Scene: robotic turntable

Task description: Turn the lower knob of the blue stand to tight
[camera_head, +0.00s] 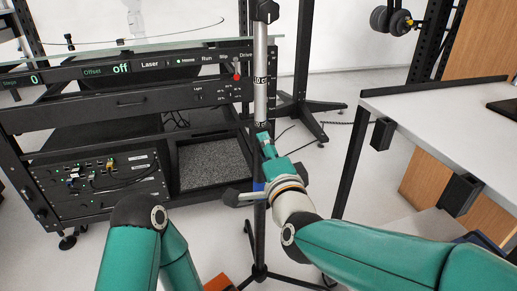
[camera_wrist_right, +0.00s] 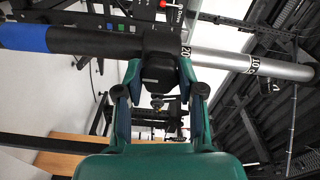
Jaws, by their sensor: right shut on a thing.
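The blue stand has a silver pole (camera_head: 260,85) with black number marks, a black lower tube with a blue band (camera_head: 258,187), and dark tripod legs (camera_head: 262,272). In the right wrist view the blue band (camera_wrist_right: 24,37) is at the left and the silver pole (camera_wrist_right: 235,60) at the right. The black lower knob (camera_wrist_right: 158,72) sits on the collar between them. My right gripper (camera_wrist_right: 158,85) is shut on this knob, one finger on each side. In the head view my right gripper (camera_head: 266,140) reaches the collar and hides the knob. My left gripper is out of view.
A black equipment rack (camera_head: 120,115) with display labels stands at the left, close to the stand. A white table (camera_head: 440,115) with black brackets is at the right. Another black stand foot (camera_head: 310,112) is behind the pole. Grey floor shows between them.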

